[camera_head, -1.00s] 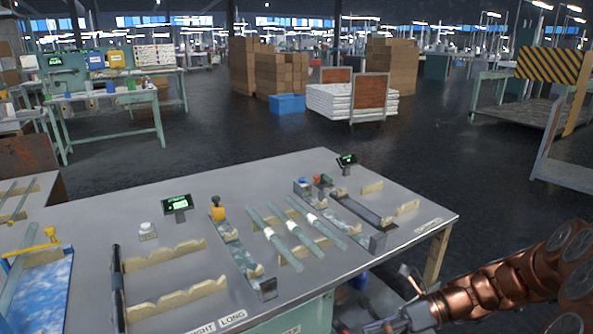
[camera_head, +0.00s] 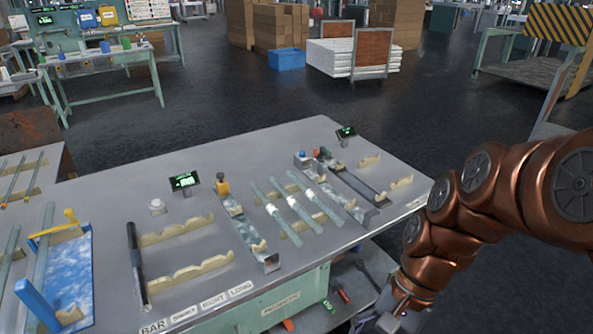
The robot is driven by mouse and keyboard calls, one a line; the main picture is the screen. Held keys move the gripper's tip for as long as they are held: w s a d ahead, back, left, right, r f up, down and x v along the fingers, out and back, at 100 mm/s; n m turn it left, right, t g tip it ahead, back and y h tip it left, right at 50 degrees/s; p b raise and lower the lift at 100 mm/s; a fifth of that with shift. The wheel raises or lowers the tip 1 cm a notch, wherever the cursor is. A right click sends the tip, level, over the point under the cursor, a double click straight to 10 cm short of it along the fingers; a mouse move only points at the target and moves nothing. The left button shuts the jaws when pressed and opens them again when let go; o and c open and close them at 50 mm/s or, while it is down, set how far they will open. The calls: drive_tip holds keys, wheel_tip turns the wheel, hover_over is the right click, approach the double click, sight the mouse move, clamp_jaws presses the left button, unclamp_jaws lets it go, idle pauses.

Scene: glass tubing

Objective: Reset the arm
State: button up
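My copper-coloured arm comes in from the right of the head view and bends down beside the front right edge of the grey worktable (camera_head: 345,240). My gripper (camera_head: 388,321) is at the bottom edge, in front of the table and apart from the glass tubes. Its fingertips are cut off or too unclear to show whether it is open. Several glass tubes (camera_head: 293,203) with white bands lie side by side on a notched wooden rest in the middle of the table.
Two notched wooden racks (camera_head: 190,274) are bare at the left of the table, beside a black bar (camera_head: 136,262). A blue-framed tray (camera_head: 75,280) is at far left.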

drive_tip(key=s+d+r+n+t+h+p, duration=0.2)
drive_tip(key=s+d+r+n+h+p, duration=0.2)
drive_tip(key=s+d+r+n, duration=0.1)
drive_tip(key=shift+s+d+r+n, duration=0.15)
drive_tip(key=shift+s+r+n, duration=0.35)
drive_tip(key=shift+n, duration=0.9)
